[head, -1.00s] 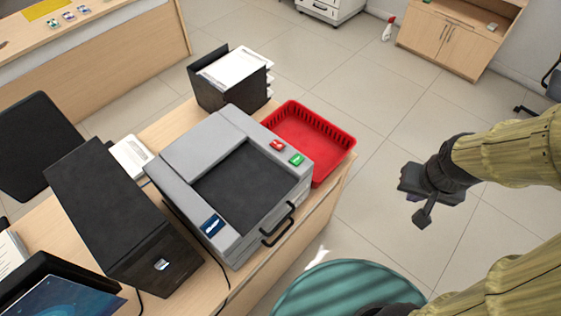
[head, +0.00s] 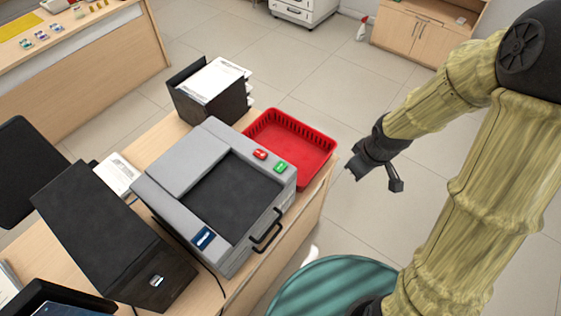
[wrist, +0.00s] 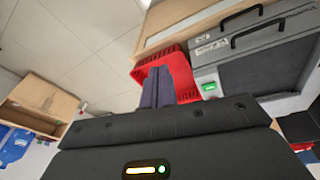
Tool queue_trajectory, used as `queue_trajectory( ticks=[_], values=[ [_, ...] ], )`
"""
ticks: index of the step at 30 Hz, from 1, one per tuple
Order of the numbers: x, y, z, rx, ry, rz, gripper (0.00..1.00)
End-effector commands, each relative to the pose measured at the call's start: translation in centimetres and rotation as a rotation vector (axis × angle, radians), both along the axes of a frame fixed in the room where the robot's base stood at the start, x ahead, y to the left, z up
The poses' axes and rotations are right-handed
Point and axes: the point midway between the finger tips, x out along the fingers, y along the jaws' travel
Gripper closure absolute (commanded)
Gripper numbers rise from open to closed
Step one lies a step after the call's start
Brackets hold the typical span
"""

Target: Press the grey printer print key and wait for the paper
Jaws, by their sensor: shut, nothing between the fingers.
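The grey printer (head: 180,171) sits on the wooden desk, with a dark recessed top and a black front handle. A green key (head: 281,167) and a red key (head: 260,154) are on its right top edge, and a small blue panel (head: 203,238) is at its front left corner. In the wrist view the green key (wrist: 209,87) shows right of my fingers. My gripper (head: 353,174) is shut and empty, in the air right of the printer and apart from it. In the wrist view my gripper (wrist: 165,72) has its fingers together in front of the red tray. No printed sheet shows on the printer.
A red tray (head: 322,139) is behind the printer. A black paper holder (head: 184,105) with white sheets is at the back of the desk. A black computer tower (head: 110,232) is on the left. A teal round seat (head: 335,287) is below the desk's right edge.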

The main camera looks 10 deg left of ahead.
Motion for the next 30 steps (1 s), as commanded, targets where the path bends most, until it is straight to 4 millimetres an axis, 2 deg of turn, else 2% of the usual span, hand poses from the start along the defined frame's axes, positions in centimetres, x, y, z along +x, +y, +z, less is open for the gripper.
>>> queue_trajectory(
  ticks=[3, 9, 12, 16, 18, 21, 30],
  values=[
    [1.6, 3.7, -1.3, 0.039, -0.022, 0.283, 1.0],
    [3.4, 10.8, -2.9, 0.159, -0.142, 0.724, 1.0],
    [4.0, 14.5, -3.0, 0.235, -0.24, 0.913, 1.0],
    [4.7, 18.5, -2.4, 0.318, -0.385, 1.093, 1.0],
    [5.0, 19.8, -2.0, 0.345, -0.448, 1.149, 1.0],
    [5.1, 20.8, -1.7, 0.364, -0.498, 1.192, 1.0],
    [5.2, 21.0, -1.7, 0.364, -0.507, 1.202, 1.0]
  ],
)
